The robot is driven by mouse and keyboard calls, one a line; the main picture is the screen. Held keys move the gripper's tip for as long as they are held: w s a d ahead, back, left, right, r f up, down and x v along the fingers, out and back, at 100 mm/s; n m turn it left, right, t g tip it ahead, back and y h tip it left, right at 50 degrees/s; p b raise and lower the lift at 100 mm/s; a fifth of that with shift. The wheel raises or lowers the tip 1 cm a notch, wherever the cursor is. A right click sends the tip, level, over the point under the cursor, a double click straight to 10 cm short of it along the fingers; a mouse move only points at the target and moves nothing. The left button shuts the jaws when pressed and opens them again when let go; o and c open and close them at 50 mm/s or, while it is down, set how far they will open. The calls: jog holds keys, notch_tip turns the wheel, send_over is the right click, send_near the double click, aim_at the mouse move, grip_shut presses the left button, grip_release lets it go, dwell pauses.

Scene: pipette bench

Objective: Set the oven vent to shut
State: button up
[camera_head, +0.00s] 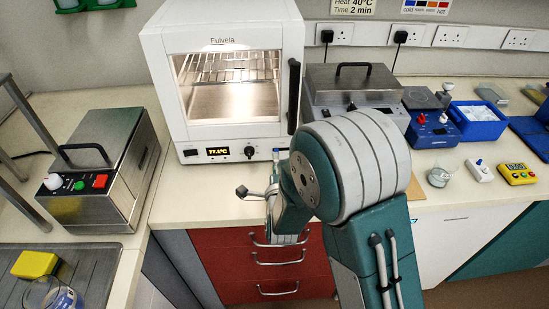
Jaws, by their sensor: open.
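The white oven (160,90) stands at the back of the bench, with its glass door closed and its chamber lit. Its front panel has a display (218,151) reading about 77.1°C, a dark switch (190,153) and a round black knob (250,152). I cannot pick out a part that is clearly the vent, so I cannot tell its setting. My gripper (259,182) is open and appears empty in front of the oven's lower right corner, above the bench edge. My own arm hides part of the gripper and the bench right of the oven.
A steel box with a handle (105,150) stands left of the oven. Another lidded steel unit (350,85) stands close on its right. The oven's black door handle (294,95) sticks out at the right. Bare bench (195,205) lies before the oven, above red drawers (235,265).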

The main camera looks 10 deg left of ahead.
jog(key=v, duration=0.9)
jog(key=shift+s+a, duration=0.2)
jog(key=shift+w+d+r, duration=0.1)
jog(key=shift+w+r, duration=0.05)
jog(key=shift+w, duration=0.05)
jog(key=w+d+r+n+g, duration=0.1)
jog(key=d+r, duration=0.1)
jog(key=w+d+r+n+g, duration=0.1)
jog(key=r+n, duration=0.1)
jog(key=shift+w+d+g+h, duration=0.2)
jog(key=shift+d+g+h, duration=0.2)
jog(key=s+d+r+n+g+h, duration=0.1)
jog(key=s+d+r+n+g, duration=0.3)
jog(key=s+d, duration=0.5)
jog(key=s+d+r+n+g+h, duration=0.2)
jog(key=s+d+r+n+g, duration=0.3)
jog(key=s+d+n, duration=0.3)
jog(key=s+d+r, duration=0.1)
jog(key=s, duration=0.2)
jog(key=shift+d+r+h, duration=0.3)
jog(key=shift+d+r, duration=0.05)
jog(key=shift+d, duration=0.05)
